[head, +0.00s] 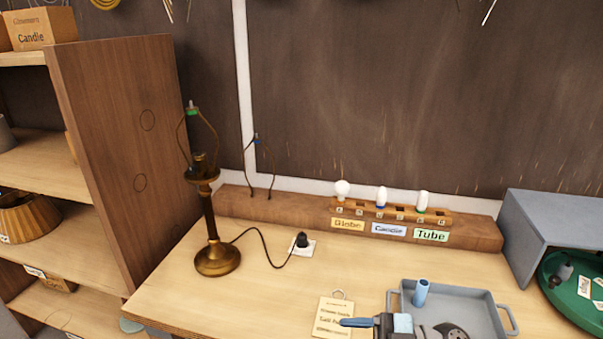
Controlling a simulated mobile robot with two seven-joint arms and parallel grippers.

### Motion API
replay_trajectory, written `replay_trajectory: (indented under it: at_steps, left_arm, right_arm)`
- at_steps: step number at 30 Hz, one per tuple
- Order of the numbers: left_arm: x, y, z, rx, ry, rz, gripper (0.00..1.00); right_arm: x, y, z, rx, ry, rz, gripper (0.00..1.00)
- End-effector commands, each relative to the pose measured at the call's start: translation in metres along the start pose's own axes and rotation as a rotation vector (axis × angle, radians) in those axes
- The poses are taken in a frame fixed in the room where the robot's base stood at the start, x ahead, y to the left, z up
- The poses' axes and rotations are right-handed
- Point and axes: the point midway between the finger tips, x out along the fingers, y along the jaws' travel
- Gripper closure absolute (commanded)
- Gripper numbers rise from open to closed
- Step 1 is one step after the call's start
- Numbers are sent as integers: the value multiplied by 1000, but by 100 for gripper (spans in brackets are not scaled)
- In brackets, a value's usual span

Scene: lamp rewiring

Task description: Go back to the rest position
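What looks like my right gripper (393,325) shows only in part at the bottom edge of the head view, in front of the grey tray. A blue piece (356,322) sticks out from it to the left, over the lower part of a paper tag. I cannot tell whether this is a finger or something held, nor whether the gripper is open or shut. My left gripper is not in view. The brass table lamp (217,258) stands upright on the workbench (215,310), with a bare harp on top and no shade. Its cord runs to a black plug (302,240).
A grey tray (500,314) holds an upright blue cylinder (421,292). A wooden rack (345,208) carries three white bulbs above Globe, Candle and Tube labels. The bench's front left is clear.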

Motion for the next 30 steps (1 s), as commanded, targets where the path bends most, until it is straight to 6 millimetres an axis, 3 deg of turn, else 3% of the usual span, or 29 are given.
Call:
replay_trajectory:
  at_steps: [3,7,10,12,15,18,21,24,30]
  left_arm:
    - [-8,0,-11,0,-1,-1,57]
    - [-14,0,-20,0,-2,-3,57]
    - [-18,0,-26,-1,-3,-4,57]
    - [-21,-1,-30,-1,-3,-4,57]
    - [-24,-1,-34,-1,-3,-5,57]
    - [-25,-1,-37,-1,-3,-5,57]
    - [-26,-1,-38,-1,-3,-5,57]
    - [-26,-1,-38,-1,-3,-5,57]
    - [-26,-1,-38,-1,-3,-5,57]
  right_arm:
    - [-8,11,1,49,47,376,47]
    - [-41,6,32,147,-79,756,47]
    - [-74,-23,66,272,-274,977,47]
    - [-96,-57,89,380,-437,1075,47]
    - [-120,-112,113,531,-648,1130,47]
    - [-132,-157,124,646,-791,1125,47]
    - [-138,-184,129,715,-870,1105,47]
    - [-140,-197,131,745,-903,1093,47]
    - [-140,-198,131,749,-907,1090,49]
